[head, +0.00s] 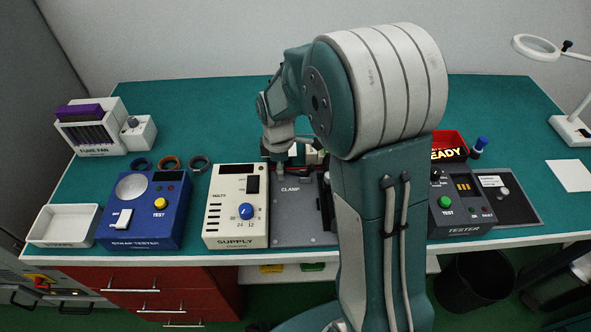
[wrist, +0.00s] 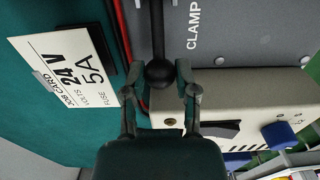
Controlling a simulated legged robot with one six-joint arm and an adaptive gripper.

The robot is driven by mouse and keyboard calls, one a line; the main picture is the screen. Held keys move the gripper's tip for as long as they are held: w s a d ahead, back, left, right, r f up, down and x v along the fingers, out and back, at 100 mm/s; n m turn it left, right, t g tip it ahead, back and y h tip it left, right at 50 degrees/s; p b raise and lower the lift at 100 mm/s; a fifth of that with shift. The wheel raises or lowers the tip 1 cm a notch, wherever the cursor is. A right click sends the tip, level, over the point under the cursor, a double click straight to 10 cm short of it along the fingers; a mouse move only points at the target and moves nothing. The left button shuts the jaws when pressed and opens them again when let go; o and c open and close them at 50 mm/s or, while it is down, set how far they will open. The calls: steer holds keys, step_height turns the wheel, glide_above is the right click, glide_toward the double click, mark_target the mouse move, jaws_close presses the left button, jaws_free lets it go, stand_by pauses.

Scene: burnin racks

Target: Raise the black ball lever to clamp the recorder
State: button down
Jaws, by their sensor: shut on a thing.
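The black ball lever (wrist: 158,72) shows in the wrist view, its dark rod running up from the ball beside the CLAMP lettering. My gripper (wrist: 160,82) has its two fingers on either side of the ball and is shut on it. In the head view my gripper (head: 281,170) points down at the back edge of the grey CLAMP plate (head: 290,228). The ball is hard to make out there. My arm covers the right part of the plate, and I cannot clearly identify the recorder.
The cream SUPPLY box (head: 225,232) stands left of the plate, close to my gripper. The blue strap tester (head: 148,222) is farther left, and a dark TESTER (head: 459,212) is right of my arm. A job card (wrist: 66,70) reading 24V 5A lies near the lever.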

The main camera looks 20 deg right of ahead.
mark_target(308, 170)
steer(key=shift+d+r, duration=0.1)
steer(key=shift+r, duration=0.05)
steer(key=shift+s+d+r, duration=0.1)
steer(key=shift+d+r, duration=0.35)
steer(key=shift+r, duration=0.4)
steer(key=shift+s+d+r, duration=0.1)
steer(key=shift+d+r, duration=0.3)
steer(key=shift+d, duration=0.1)
steer(key=shift+s+d+r, duration=0.15)
steer(key=shift+d+r, duration=0.15)
steer(key=shift+d, duration=0.05)
steer(key=shift+s+d+r, duration=0.15)
steer(key=shift+d+r, duration=0.05)
steer(key=shift+d, duration=0.3)
steer(key=shift+s+d+r, duration=0.15)
steer(key=shift+d+r, duration=0.05)
steer(key=shift+d, duration=0.25)
steer(key=shift+s+d, duration=0.2)
steer(key=shift+d, duration=0.3)
steer(key=shift+s+d, duration=0.15)
steer(key=shift+d, duration=0.3)
